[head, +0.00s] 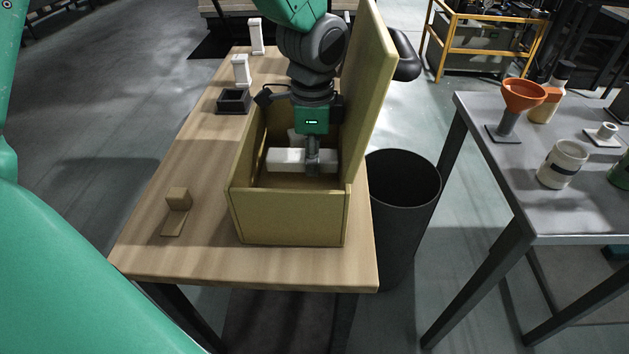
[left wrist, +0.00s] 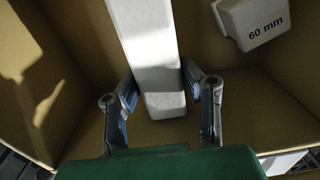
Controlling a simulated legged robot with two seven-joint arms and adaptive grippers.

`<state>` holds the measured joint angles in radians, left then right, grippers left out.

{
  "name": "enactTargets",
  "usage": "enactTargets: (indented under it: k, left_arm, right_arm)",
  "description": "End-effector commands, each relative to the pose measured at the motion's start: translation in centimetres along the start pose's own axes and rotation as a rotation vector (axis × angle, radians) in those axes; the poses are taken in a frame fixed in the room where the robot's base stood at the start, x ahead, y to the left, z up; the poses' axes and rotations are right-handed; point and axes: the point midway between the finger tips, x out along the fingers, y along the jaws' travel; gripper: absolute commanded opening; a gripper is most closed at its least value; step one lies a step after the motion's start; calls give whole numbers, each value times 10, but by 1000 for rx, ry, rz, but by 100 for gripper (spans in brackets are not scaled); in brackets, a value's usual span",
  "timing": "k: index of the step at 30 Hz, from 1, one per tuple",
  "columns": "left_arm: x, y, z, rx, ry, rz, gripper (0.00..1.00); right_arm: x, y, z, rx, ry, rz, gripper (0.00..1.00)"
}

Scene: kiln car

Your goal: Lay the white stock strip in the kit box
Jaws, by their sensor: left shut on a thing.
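The white stock strip (head: 285,160) is level inside the open wooden kit box (head: 290,218), lying across it. My left gripper (head: 312,160) reaches down into the box and is shut on the strip. In the left wrist view, the strip (left wrist: 148,50) runs between the two fingers of my left gripper (left wrist: 163,95). I cannot tell whether the strip touches the box floor. A white block marked "60 mm" (left wrist: 252,22) is also in the box, to the right in that view. My right gripper is out of view.
The box lid (head: 368,85) stands raised on the right. A dark square holder (head: 233,101), white pieces (head: 240,70) and a small wooden block (head: 178,198) are on the wooden table (head: 150,245). A black bin (head: 400,190) stands between it and a grey table (head: 560,220).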

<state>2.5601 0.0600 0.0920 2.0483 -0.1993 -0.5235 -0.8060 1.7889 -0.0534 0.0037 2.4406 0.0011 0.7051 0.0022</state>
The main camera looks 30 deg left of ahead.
Motion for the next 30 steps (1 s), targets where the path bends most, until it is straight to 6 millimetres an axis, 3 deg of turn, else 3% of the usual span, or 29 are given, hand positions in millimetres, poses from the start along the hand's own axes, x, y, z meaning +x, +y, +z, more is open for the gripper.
enactTargets:
  k: [13, 24, 25, 26, 30]
  left_arm:
    - [48, 3, -3, 0, -6, -1, 1]
    - [53, 0, 1, -1, 0, 1, 1]
    - [53, 0, 1, -1, 1, 1, 41]
    - [53, 0, 1, -1, 1, 1, 52]
    - [53, 0, 1, -1, 1, 1, 55]
  right_arm:
    - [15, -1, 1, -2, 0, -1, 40]
    - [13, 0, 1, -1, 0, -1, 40]
    - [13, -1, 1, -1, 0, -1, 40]
    - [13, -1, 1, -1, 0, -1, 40]
    - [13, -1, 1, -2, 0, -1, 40]
